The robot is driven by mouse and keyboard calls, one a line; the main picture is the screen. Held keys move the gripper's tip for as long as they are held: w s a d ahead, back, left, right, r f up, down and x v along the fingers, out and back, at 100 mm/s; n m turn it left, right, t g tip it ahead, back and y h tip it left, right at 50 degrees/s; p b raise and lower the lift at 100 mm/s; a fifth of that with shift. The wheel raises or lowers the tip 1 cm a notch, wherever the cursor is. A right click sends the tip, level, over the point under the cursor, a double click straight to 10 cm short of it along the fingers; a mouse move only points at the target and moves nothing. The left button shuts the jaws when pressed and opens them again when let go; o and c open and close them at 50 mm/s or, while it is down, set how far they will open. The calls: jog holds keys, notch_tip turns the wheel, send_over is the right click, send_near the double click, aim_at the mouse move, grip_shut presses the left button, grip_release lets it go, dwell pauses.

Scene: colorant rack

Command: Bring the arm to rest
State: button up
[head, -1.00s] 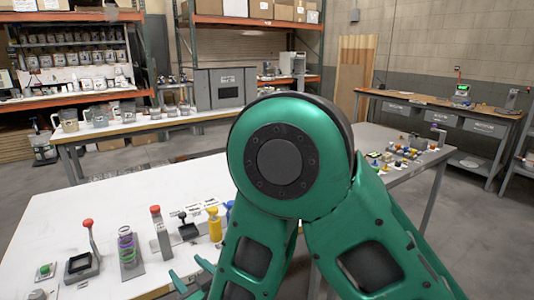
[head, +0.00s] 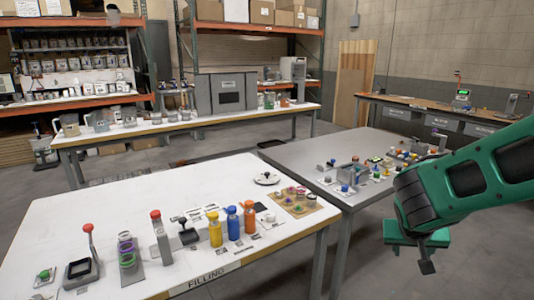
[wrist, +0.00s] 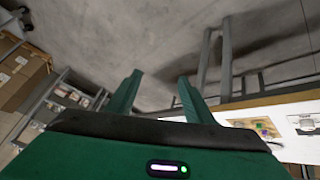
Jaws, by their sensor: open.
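My green arm (head: 478,180) reaches in from the right edge in the head view. It is folded downward beside the grey table, over the floor. In the wrist view my gripper (wrist: 160,84) shows two green fingers spread apart, with nothing between them but grey floor. The gripper is open and empty.
The white filling table (head: 130,210) holds yellow, blue and orange bottles and several stands. A grey table (head: 375,135), left of my arm, holds small coloured parts. A wooden bench (head: 420,103) stands behind. Floor below the arm looks clear.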

jog(key=s+d+r+m+g+y, duration=0.1)
jog(key=s+d+g+y, duration=0.1)
jog(key=s, duration=1)
jog(key=s+d+r+m+g+y, duration=0.1)
jog(key=s+r+g+y, duration=0.1)
jog(key=s, duration=1)
jog(key=shift+s+d+g+y, duration=0.25)
jog(key=shift+d+g+y, duration=0.1)
jog(key=shift+g+y, duration=0.25)
jog(key=shift+r, duration=0.1)
jog(key=shift+w+f, duration=0.25)
jog(key=shift+w, duration=0.4)
